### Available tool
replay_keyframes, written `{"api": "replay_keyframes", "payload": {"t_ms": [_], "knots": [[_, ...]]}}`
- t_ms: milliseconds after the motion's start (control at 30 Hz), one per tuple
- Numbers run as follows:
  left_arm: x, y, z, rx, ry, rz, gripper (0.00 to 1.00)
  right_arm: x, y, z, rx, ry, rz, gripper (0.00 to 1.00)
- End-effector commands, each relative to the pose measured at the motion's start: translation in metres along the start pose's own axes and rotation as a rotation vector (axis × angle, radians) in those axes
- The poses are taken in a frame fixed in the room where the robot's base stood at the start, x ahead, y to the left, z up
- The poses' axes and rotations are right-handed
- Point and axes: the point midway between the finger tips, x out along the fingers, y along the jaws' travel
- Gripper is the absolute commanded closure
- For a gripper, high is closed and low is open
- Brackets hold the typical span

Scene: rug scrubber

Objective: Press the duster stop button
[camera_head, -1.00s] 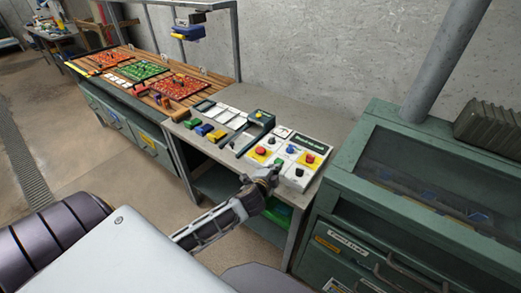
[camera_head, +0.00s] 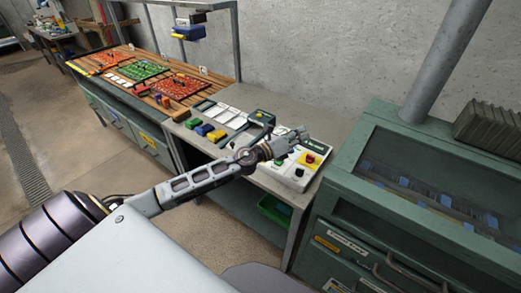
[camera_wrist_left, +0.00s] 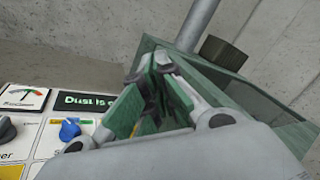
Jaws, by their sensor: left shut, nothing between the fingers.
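A white control panel (camera_head: 285,175) lies on the bench top. A red button (camera_head: 310,158) on a yellow square and a dark button (camera_head: 298,172) show at its right side. My left gripper (camera_head: 303,134) is shut and empty, above the panel's far edge; my forearm and hand hide the panel's left part. In the left wrist view the shut fingers (camera_wrist_left: 160,62) point past the panel (camera_wrist_left: 35,140). There, a gauge (camera_wrist_left: 22,98), a display (camera_wrist_left: 88,103) partly reading "Dust is", a blue knob (camera_wrist_left: 69,129) and a dark knob (camera_wrist_left: 5,128) show. I cannot tell which button is the duster stop.
A green cabinet (camera_head: 400,180) with a glazed top and a pipe (camera_head: 445,55) stands right of the panel. Yellow, blue and green blocks (camera_head: 205,129) lie left of it. A concrete wall (camera_head: 320,50) is behind. The bench top (camera_head: 335,120) behind the panel is partly clear.

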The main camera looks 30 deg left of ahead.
Motion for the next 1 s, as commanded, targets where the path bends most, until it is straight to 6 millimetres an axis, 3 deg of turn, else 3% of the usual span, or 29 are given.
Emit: {"api": "replay_keyframes", "payload": {"t_ms": [267,467,767,1000], "knots": [[0.004,-0.001,0.002,0.361,0.173,-0.087,1.0,-0.002,0.003,0.001,-0.002,-0.001,0.003,0.6],[-0.001,0.013,0.004,0.614,0.308,-0.125,1.0,-0.003,0.01,0.002,-0.005,-0.002,0.01,0.6],[-0.019,0.053,0.018,0.974,0.536,-0.144,1.0,-0.004,0.014,0.003,-0.007,-0.004,0.014,0.6],[-0.044,0.097,0.045,1.228,0.737,-0.122,1.0,-0.005,0.01,0.002,-0.005,-0.003,0.011,0.6]]}}
